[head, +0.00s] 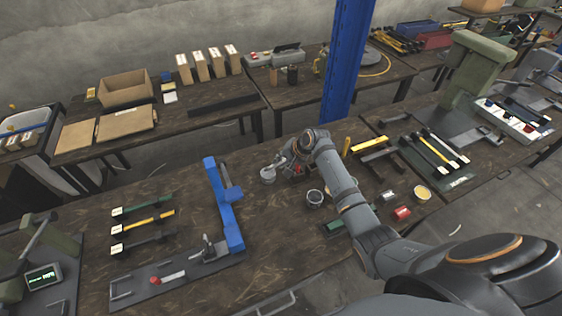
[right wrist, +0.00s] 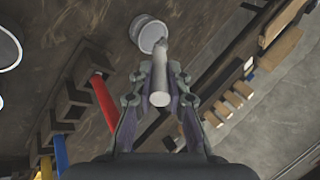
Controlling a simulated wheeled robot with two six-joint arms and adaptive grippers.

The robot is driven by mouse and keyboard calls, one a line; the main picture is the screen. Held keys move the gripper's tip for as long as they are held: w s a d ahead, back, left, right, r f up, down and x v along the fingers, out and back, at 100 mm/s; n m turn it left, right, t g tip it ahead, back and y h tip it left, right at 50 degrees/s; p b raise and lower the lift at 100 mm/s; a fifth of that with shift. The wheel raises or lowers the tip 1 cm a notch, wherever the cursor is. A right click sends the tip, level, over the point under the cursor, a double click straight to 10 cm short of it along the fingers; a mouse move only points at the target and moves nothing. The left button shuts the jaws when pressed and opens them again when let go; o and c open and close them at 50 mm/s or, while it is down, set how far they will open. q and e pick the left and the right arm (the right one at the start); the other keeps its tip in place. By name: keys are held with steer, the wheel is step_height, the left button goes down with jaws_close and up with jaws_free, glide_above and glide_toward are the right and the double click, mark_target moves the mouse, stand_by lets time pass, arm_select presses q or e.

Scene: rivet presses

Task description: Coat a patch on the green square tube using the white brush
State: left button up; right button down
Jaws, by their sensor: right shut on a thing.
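My right gripper (right wrist: 160,92) is shut on the white brush (right wrist: 159,82), gripping its pale round handle. In the right wrist view the brush's far end reaches to the rim of a small white pot (right wrist: 146,32); whether it touches is unclear. In the head view my right gripper (head: 284,165) is beside the same white pot (head: 267,175), and the brush is hard to make out. A dark green bar (head: 155,204), which looks like the green square tube, lies on the left of the bench above a yellow and a black one. My left gripper is not in view.
A dark pot (head: 315,199) stands right of the white pot. A blue frame (head: 223,205) stands between the pots and the bars. The wrist view shows red (right wrist: 103,100), yellow (right wrist: 46,166) and blue (right wrist: 61,153) rods in dark holders. A blue column (head: 348,60) rises behind.

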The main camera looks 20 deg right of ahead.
steer(key=shift+f, duration=0.55)
stand_by(0.4)
steer(key=shift+s+f, duration=0.1)
stand_by(1.8)
step_height(320, 180, up, 7)
steer(key=p, duration=0.8)
steer(key=shift+r, duration=0.2)
steer(key=shift+f, duration=0.1)
